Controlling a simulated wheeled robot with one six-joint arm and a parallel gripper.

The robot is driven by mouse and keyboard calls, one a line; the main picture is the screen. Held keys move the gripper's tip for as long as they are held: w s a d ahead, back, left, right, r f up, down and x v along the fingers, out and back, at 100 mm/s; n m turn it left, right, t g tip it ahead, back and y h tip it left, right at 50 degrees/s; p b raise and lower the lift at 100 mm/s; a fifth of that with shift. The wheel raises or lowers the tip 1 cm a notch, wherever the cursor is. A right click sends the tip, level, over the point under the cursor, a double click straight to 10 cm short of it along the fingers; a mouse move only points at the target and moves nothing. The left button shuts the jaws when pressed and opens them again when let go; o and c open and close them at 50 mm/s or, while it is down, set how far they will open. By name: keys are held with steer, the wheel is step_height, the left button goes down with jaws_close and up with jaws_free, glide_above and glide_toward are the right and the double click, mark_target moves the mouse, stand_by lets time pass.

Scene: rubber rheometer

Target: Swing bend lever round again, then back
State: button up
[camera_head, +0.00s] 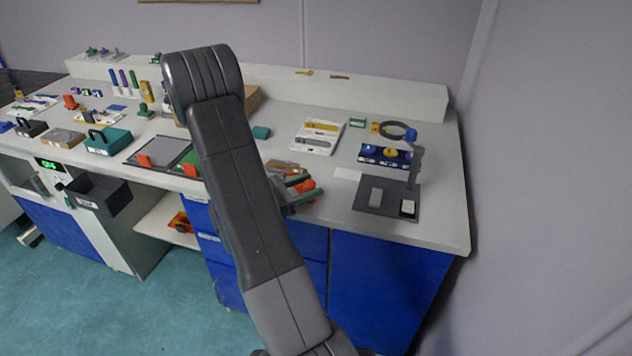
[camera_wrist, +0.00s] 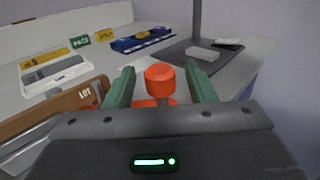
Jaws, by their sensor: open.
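An orange knob (camera_wrist: 160,78) on a short post, which looks like the bend lever's handle, stands upright between my gripper's fingers in the wrist view. My gripper (camera_wrist: 161,85) is open, with one green finger on each side of the knob; I cannot tell whether either finger touches it. My arm and gripper body hide most of the lever's base.
A brown piece marked LOT (camera_wrist: 80,98) lies close left of my gripper. Beyond are a white tray (camera_head: 318,136), a blue rack (camera_head: 385,157) and a dark plate with an upright post (camera_head: 372,205). Orange-handled plates (camera_head: 160,153) lie left of my arm.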

steer(key=shift+x, duration=1.5)
jaws_close()
